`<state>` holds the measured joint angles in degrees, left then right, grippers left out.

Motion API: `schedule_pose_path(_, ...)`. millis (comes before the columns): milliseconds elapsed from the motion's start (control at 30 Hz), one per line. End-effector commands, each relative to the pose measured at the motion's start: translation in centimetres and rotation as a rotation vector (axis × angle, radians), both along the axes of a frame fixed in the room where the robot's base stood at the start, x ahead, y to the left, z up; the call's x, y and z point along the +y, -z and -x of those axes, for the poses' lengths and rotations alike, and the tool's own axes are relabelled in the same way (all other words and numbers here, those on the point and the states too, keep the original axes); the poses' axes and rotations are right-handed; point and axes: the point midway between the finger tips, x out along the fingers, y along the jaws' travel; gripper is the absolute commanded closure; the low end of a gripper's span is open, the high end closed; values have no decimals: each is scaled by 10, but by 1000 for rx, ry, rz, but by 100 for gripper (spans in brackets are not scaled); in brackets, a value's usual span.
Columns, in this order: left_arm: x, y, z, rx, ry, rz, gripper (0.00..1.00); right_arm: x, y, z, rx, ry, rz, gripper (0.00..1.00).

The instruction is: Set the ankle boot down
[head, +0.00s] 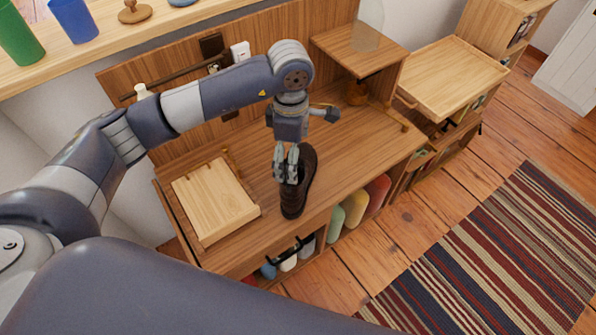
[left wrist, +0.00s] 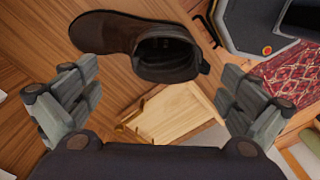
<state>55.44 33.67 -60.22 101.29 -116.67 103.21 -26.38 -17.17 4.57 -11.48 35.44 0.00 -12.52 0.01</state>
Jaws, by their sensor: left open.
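The dark brown ankle boot (head: 295,195) stands on the wooden bench top (head: 345,150), near its front edge. It also shows in the left wrist view (left wrist: 125,36), with its opening facing the camera. My left gripper (head: 289,178) is above and beside the boot in the head view, partly covering it. In the left wrist view the fingers (left wrist: 160,95) are spread wide with nothing between them, and the boot lies beyond them. I cannot tell from these views whether a finger touches the boot. My right gripper is not in view.
A pale wooden stand (head: 212,200) is on the bench left of the boot. A raised wooden shelf (head: 358,50) with a glass jar stands at the back right. Cubbies with coloured items (head: 355,205) are below. A striped rug (head: 490,255) lies on the floor at right.

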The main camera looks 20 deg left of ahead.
Motion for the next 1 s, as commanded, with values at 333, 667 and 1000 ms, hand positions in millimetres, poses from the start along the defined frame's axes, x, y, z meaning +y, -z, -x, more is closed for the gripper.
schedule_pose_path(333,-2,34,5,5,1,2,0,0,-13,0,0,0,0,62)
schedule_pose_path(667,-3,63,4,-1,3,3,0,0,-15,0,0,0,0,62)
schedule_pose_path(1000,-3,63,4,-1,3,3,45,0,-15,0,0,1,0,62)
